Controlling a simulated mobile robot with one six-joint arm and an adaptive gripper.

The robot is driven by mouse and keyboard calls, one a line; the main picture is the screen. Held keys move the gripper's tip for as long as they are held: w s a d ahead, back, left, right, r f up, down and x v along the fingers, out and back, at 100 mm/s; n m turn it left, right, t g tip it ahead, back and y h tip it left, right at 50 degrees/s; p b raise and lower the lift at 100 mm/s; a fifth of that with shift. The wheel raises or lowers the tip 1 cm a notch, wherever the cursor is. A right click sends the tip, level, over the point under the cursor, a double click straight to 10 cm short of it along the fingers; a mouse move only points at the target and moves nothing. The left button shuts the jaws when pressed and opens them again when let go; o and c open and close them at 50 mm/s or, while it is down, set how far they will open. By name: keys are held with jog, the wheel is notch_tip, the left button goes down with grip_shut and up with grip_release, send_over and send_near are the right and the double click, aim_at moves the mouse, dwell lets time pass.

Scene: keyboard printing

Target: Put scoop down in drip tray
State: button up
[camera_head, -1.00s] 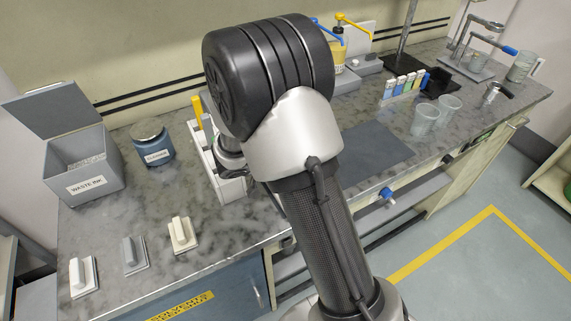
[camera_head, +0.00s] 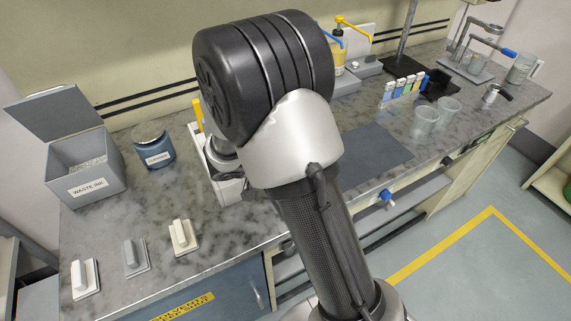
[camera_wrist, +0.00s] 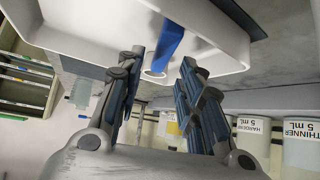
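My gripper (camera_wrist: 162,57) is open, with clear gaps between its two dark fingers and a blue handle (camera_wrist: 168,42). The handle has a ring end and looks like the scoop's. It lies against the inside of a white tray (camera_wrist: 95,38), between and just beyond the fingertips. The scoop's other end is out of the wrist view. In the head view, the white drip tray (camera_head: 229,192) stands on the bench, partly hidden behind my arm. A yellow handle (camera_head: 197,115) sticks up at its far end. My gripper and the blue handle are hidden there.
A waste ink box (camera_head: 85,183) with a raised lid and a blue jar (camera_head: 153,148) stand left of the tray. Several small blocks, including a cream one (camera_head: 183,238), line the front edge. Clear cups (camera_head: 425,120) stand to the right. Bare bench lies between jar and blocks.

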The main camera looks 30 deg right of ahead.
jog(key=p+v, duration=0.2)
jog(key=v, duration=0.7)
jog(key=s+d+r+n+g+y, duration=0.1)
jog(key=s+r+n+y, duration=0.1)
jog(key=s+r, duration=0.4)
jog(key=s+d+r+n+y, duration=0.1)
jog(key=s+r+n, duration=0.2)
jog(key=s+r, duration=0.35)
jog(key=s+a+r+n+t+y, duration=0.1)
jog(key=s+a+n+y, duration=0.4)
jog(key=s, duration=0.6)
jog(key=a+r+n, duration=0.1)
jog(key=a+n, duration=0.1)
jog(key=n, duration=0.1)
jog(key=shift+s+t, duration=0.4)
jog(key=shift+r, duration=0.15)
jog(key=shift+c, duration=0.4)
